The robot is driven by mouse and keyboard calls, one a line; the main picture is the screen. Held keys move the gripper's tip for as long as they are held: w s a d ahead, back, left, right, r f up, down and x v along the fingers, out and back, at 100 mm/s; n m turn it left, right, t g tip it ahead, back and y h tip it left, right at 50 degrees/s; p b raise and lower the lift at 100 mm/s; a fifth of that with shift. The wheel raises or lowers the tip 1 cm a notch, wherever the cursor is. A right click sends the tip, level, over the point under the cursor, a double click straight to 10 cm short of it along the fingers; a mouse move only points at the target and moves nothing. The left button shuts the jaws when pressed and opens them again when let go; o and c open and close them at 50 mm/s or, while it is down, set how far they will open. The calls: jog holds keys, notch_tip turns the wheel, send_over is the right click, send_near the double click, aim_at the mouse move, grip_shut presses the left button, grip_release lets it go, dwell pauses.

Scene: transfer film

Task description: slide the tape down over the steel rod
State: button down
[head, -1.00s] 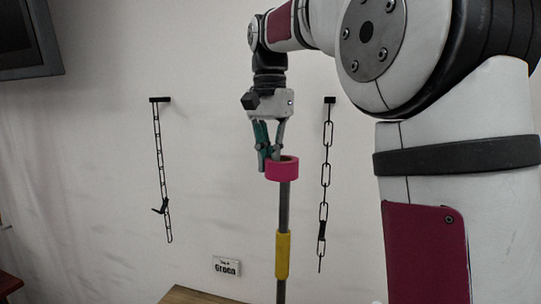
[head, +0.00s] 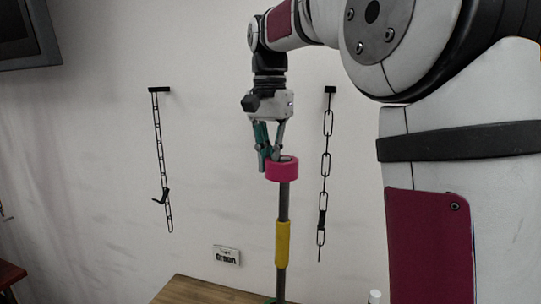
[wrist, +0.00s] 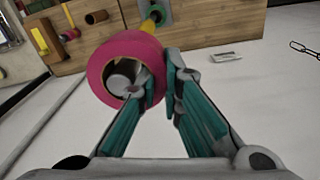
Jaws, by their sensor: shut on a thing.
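The tape is a bright pink roll (head: 282,172) around the upper end of the upright grey steel rod (head: 283,204). In the wrist view the roll (wrist: 108,52) shows from above, with the rod's grey end (wrist: 121,80) inside its hole. My gripper (head: 267,160) is shut on the roll's wall. In the wrist view the gripper (wrist: 160,82) has one finger inside the ring and the other outside. A yellow sleeve (head: 282,244) is around the rod below the tape, with a clear gap of bare rod between them.
A wooden board or table (head: 205,292) is at the rod's foot. Two chains hang on the wall, one left (head: 158,150) and one right (head: 326,165) of the rod. A small sign (head: 226,255) is low on the wall. A dark screen (head: 28,35) is at upper left.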

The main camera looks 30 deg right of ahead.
aim_at(272, 173)
jog(key=shift+f, duration=1.6)
jog(key=c, duration=1.7)
grip_release()
jog(key=shift+o, duration=0.2)
jog(key=shift+d+f, duration=0.1)
notch_tip(272, 173, up, 12)
jog(key=shift+w+a, duration=0.2)
jog(key=shift+a, duration=0.1)
